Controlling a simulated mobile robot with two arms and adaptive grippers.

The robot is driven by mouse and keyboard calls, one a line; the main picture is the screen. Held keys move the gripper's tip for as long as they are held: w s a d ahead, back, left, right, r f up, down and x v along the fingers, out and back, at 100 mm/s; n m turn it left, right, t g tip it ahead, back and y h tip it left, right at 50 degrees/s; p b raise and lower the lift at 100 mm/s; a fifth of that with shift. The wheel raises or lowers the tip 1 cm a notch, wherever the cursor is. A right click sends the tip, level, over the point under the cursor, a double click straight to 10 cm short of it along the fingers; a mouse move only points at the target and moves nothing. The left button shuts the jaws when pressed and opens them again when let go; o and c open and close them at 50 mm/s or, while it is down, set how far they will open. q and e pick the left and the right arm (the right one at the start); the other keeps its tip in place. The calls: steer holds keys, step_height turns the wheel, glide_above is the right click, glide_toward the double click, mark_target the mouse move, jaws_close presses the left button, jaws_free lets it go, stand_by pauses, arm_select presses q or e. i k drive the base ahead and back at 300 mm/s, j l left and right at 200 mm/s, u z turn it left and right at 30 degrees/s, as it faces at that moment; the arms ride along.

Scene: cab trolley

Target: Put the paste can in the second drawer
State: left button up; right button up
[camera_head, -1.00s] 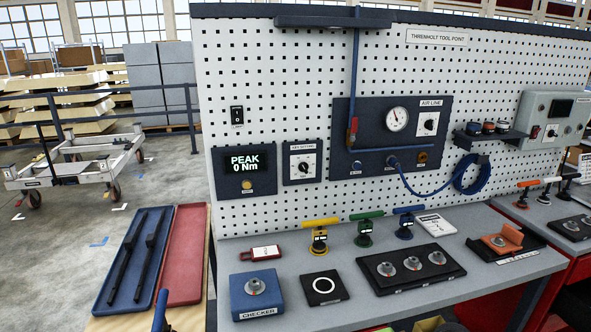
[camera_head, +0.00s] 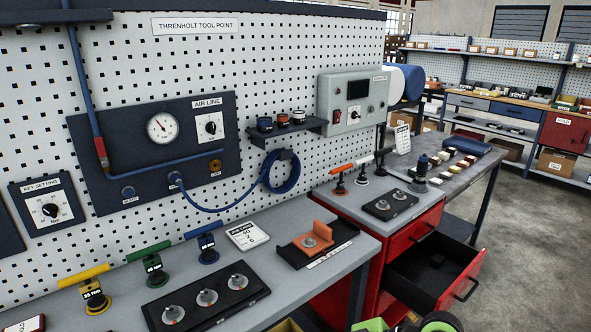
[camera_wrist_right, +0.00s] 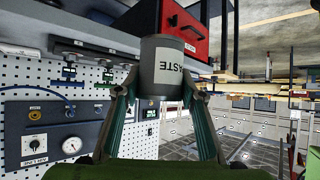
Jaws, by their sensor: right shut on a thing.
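The paste can (camera_wrist_right: 163,62) is a grey cylinder with PASTE printed on its side, seen in the right wrist view. My right gripper (camera_wrist_right: 160,82) is shut on it, one finger on each side. A red drawer cabinet (camera_head: 372,292) stands at the right end of the bench in the head view. Its top drawer (camera_head: 424,228) looks closed. The drawer below it (camera_head: 466,275) is pulled out, with a dark object inside. A red drawer front (camera_wrist_right: 188,28) shows behind the can in the wrist view. My left gripper is not in view.
The bench top (camera_head: 300,270) holds keyed tools, a black socket tray (camera_head: 208,297) and an orange holder (camera_head: 310,238). Small jars (camera_head: 282,120) stand on a pegboard shelf. A grey side table (camera_head: 470,175) lies beyond the cabinet. The floor (camera_head: 535,225) right of the open drawer is clear.

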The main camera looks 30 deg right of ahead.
mark_target(426, 257)
steer(key=i+l, duration=0.1)
steer(key=l, duration=0.3)
steer(key=i+l+z, duration=0.1)
steer(key=l, duration=0.3)
steer(key=i+l, duration=0.1)
steer(key=l, duration=0.25)
steer(key=i+l, duration=0.1)
steer(key=l, duration=0.3)
steer(key=i+l+z, duration=0.1)
steer(key=l, duration=0.25)
steer(key=i+l, duration=0.15)
steer(key=l, duration=0.25)
steer(key=i+l, duration=0.1)
steer(key=l, duration=0.25)
steer(key=i+l, duration=0.15)
steer(key=l, duration=0.2)
steer(key=i+l, duration=0.1)
steer(key=l, duration=0.25)
steer(key=i+l, duration=0.1)
steer(key=l, duration=0.25)
steer(key=i+l, duration=0.15)
steer(key=l, duration=0.2)
steer(key=z, duration=0.05)
